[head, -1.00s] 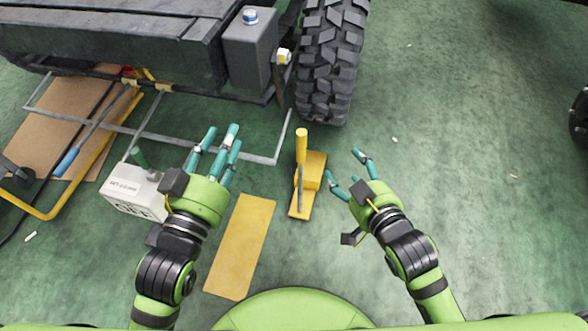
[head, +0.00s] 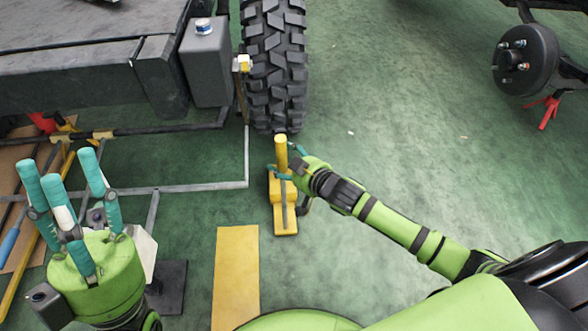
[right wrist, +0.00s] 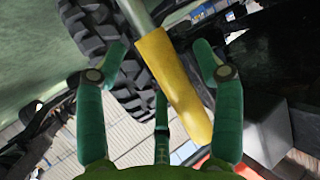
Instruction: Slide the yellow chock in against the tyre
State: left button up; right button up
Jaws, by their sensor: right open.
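The yellow chock (head: 284,218) sits on the green floor in front of the knobbly black tyre (head: 274,75). A short floor gap seems to separate them, partly hidden by the chock's upright yellow handle (head: 281,152). My right gripper (head: 284,163) is at the handle from the right, fingers open. In the right wrist view the handle (right wrist: 175,85) lies between the spread teal fingers, with the tyre (right wrist: 98,40) behind; I cannot tell whether any finger touches it. My left gripper (head: 62,185) is open and empty at the left, its fingers pointing away from me.
A flat yellow rectangle (head: 236,275) lies on the floor before the chock. A grey floor frame (head: 200,187) runs left of it. A white box (head: 142,252) is partly hidden behind my left gripper. A hub (head: 525,60) and red stand (head: 548,110) are far right. Floor between is clear.

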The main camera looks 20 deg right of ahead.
jog(key=shift+w+a+f, duration=0.15)
jog(key=shift+w+f, duration=0.05)
jog(key=shift+w, duration=0.25)
jog(key=shift+c, duration=0.4)
